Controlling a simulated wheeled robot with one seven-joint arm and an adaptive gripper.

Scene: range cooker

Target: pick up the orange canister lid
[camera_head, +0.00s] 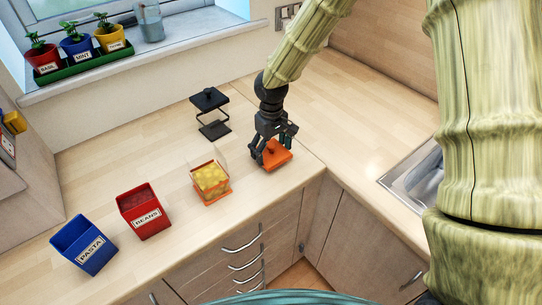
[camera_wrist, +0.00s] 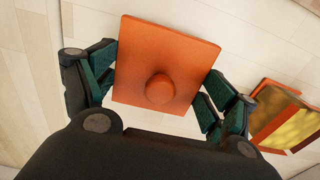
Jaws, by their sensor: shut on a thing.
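The orange canister lid (camera_wrist: 163,62) is a flat square with a round knob, seen from its knob side in the wrist view. In the head view the lid (camera_head: 277,157) is at the right part of the counter, near its front edge. My gripper (camera_head: 268,150) is shut on the lid, with one finger at each of two opposite sides. In the wrist view the gripper (camera_wrist: 157,88) has its dark green pads against the lid's edges. I cannot tell whether the lid touches the counter.
A clear canister with an orange base and yellow contents (camera_head: 211,181) stands left of the lid. A red BEANS canister (camera_head: 144,212) and a blue PASTA canister (camera_head: 84,245) stand further left. A sink (camera_head: 415,172) is at right.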

